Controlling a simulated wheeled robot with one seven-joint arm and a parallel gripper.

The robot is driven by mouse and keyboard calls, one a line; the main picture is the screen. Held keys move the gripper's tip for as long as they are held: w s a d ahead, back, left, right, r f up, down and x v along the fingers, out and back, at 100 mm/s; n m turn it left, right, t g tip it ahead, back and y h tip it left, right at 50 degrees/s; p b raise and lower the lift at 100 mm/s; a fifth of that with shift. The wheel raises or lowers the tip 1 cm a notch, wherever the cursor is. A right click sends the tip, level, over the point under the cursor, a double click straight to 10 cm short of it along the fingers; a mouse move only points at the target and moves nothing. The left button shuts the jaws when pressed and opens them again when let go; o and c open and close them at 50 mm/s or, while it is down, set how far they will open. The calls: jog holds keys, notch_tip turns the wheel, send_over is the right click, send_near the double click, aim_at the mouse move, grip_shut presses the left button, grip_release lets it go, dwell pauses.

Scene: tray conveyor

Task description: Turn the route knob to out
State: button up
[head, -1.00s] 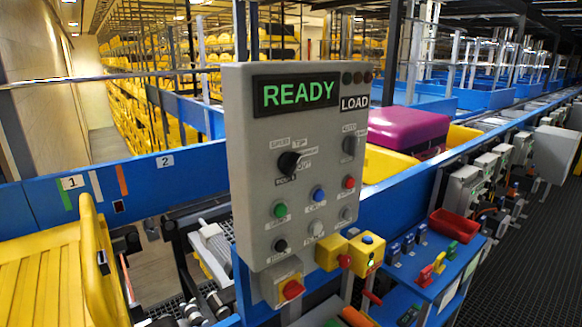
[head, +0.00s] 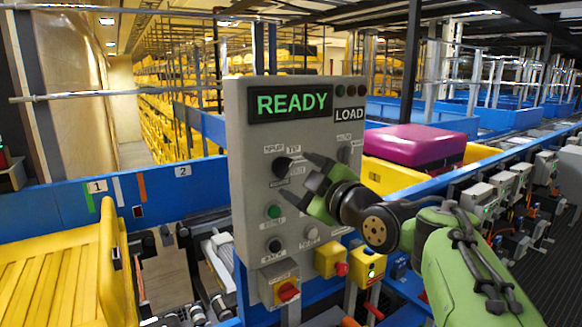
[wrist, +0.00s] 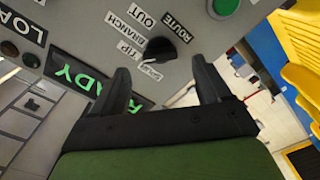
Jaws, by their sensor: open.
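The route knob (head: 281,167) is a black knob on the upper left of the grey control panel (head: 246,215). It also shows in the wrist view (wrist: 160,51), with labels SPUR, TIP, BRANCH, OUT and ROUTE around it. I cannot tell which label it points to. My gripper (head: 310,182) is open in front of the panel, just right of the knob in the head view. In the wrist view the knob appears between and beyond my fingertips (wrist: 160,68), apart from them. My gripper hides some labels and part of the panel's right side in the head view.
The READY display (head: 291,103) and LOAD sign (head: 349,115) are on the panel top. A green button (head: 274,212) and black button (head: 274,245) sit below the knob. A red-and-yellow switch (head: 288,292) hangs underneath. A yellow tray (head: 60,262) stands left; a magenta case (head: 415,146) lies behind.

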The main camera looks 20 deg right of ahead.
aim_at(287, 170)
jog(key=x, duration=0.4)
jog(key=shift+w+p, duration=0.1)
jog(key=shift+p, duration=0.2)
jog(key=c, duration=1)
jog(key=shift+c, duration=0.2)
